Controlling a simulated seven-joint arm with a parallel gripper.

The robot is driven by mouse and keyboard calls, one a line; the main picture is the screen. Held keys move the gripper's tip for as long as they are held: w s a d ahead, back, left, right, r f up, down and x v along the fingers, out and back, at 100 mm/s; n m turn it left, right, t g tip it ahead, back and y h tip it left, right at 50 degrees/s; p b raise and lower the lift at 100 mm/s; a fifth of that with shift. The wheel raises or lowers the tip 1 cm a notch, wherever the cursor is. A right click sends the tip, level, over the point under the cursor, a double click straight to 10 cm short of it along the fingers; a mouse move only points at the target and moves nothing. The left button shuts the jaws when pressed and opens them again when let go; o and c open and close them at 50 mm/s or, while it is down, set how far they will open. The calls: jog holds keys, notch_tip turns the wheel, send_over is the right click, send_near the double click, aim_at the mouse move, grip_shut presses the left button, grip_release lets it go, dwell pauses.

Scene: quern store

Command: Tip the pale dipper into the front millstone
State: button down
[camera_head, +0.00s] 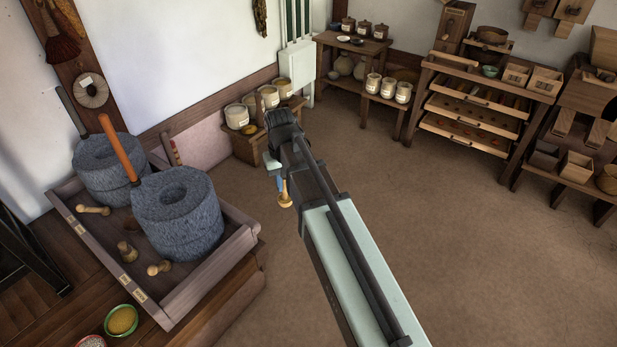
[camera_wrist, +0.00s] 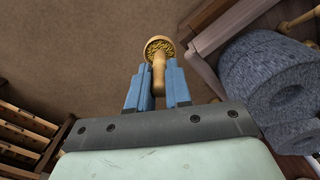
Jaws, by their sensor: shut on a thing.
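The pale dipper (camera_wrist: 158,47) is a small round wooden cup with a short handle, and it holds yellow grain. It also shows in the head view (camera_head: 285,201), below my gripper. My gripper (camera_wrist: 154,88) has blue fingers shut on the dipper's handle; in the head view the gripper (camera_head: 281,184) is mostly hidden behind my arm. The front millstone (camera_head: 178,222) is a grey speckled stone drum with a central hole and an orange upright handle. It stands left of my gripper, apart from it. Its grey side shows at right in the wrist view (camera_wrist: 250,62).
A second millstone (camera_head: 104,170) stands behind the front one in a low wooden tray (camera_head: 222,267). Several small wooden pieces lie in the tray. A green bowl of yellow grain (camera_head: 121,320) sits in front. Shelves (camera_head: 470,105) stand at right; the floor between is clear.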

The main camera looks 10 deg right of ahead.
jog(key=w+a+f+n, duration=0.1)
jog(key=w+a, duration=0.2)
jog(key=a, duration=0.8)
jog(key=w+a+f+n, duration=0.1)
jog(key=w+a, duration=0.2)
jog(key=a, duration=0.7)
jog(key=w+a+f+n, duration=0.1)
jog(key=w+a+n, duration=0.15)
jog(key=a, duration=0.85)
jog(key=w+a+f+m, duration=0.1)
jog(key=w+a+m, duration=0.3)
jog(key=w+a, duration=0.55)
jog(key=shift+s+d+f+m+t+y, duration=0.45)
jog(key=shift+s+d+f+t+y, duration=0.35)
jog(key=shift+t, duration=0.8)
jog(key=shift+s+d+f+m+t+y, duration=0.5)
jog(key=shift+s+f+t+y, duration=0.4)
jog(key=shift+t, duration=0.7)
jog(key=shift+s+d+f+m+t+y, duration=0.4)
jog(key=shift+s+d+f+t+y, duration=0.5)
jog(key=shift+t, duration=0.7)
jog(key=shift+w+a+f, duration=0.15)
jog(key=shift+w, duration=0.05)
jog(key=shift+w, duration=0.1)
